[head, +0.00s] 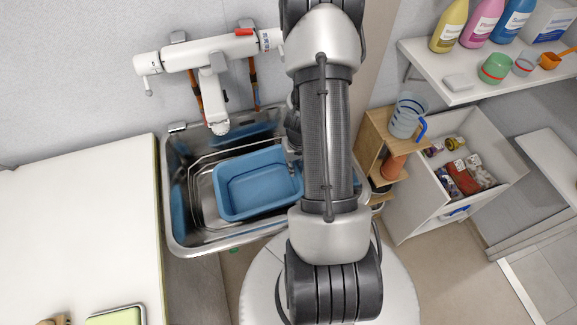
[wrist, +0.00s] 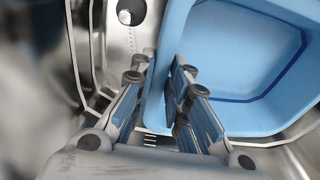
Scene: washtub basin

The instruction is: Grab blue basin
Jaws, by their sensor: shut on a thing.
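The blue basin (head: 256,182) sits inside the steel washtub (head: 178,236), right side partly hidden behind my arm in the head view. In the wrist view the basin (wrist: 232,55) fills the upper right, and its near wall runs between the two fingers of my gripper (wrist: 155,84). The fingers are shut on that wall, one on the inner side and one on the outer. In the head view my arm hides most of the gripper and the grip point.
A white faucet unit (head: 210,55) hangs on the wall above the washtub. A white counter (head: 75,235) stands at the left. A wooden stand with a clear pitcher (head: 407,115), an open drawer (head: 485,205) and a shelf of bottles (head: 483,22) are at the right.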

